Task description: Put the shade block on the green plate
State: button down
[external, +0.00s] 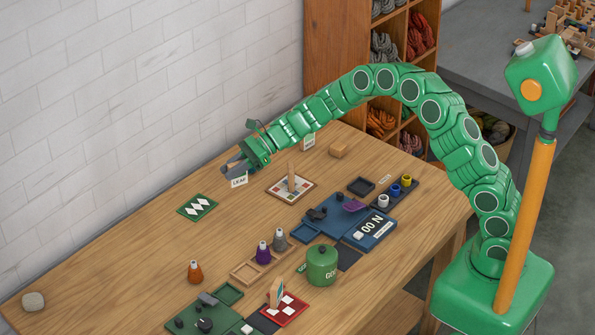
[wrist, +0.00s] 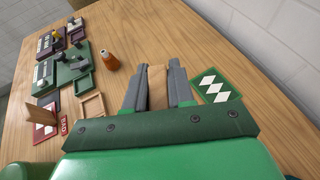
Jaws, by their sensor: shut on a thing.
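My gripper (external: 232,166) is over the far side of the table, near the wall. In the wrist view its grey fingers (wrist: 156,90) are shut on a plain tan wooden block (wrist: 157,86). No word shows on the block, so I cannot tell by a label that it is the shade block. The block is mostly hidden in the external view. A flat dark green plate (external: 197,207) with white diamonds lies on the table to the lower left of my gripper. It also shows in the wrist view (wrist: 220,90), just right of the fingers, apart from the block.
A white card reading LEAF (external: 239,182) is just below my gripper. A checkered board (external: 272,189) with a wooden post is to the right. An orange bottle (external: 195,272) stands nearer the front, with several trays and a green tin (external: 322,264). Table around the green plate is clear.

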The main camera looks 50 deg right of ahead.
jog(key=w, duration=0.2)
send_over(192, 208)
notch_tip(192, 208, down, 9)
jog(key=shift+s, duration=0.3)
dwell(0.5)
jog(key=shift+f, duration=0.2)
jog(key=shift+w+f, duration=0.15)
jog(key=shift+f, duration=0.05)
jog(key=shift+a+f, duration=0.1)
jog(key=shift+f, duration=1.45)
jog(key=shift+w+f, duration=0.1)
jog(key=shift+f, duration=0.05)
jog(key=c, duration=1)
grip_release()
jog(key=shift+o, duration=0.2)
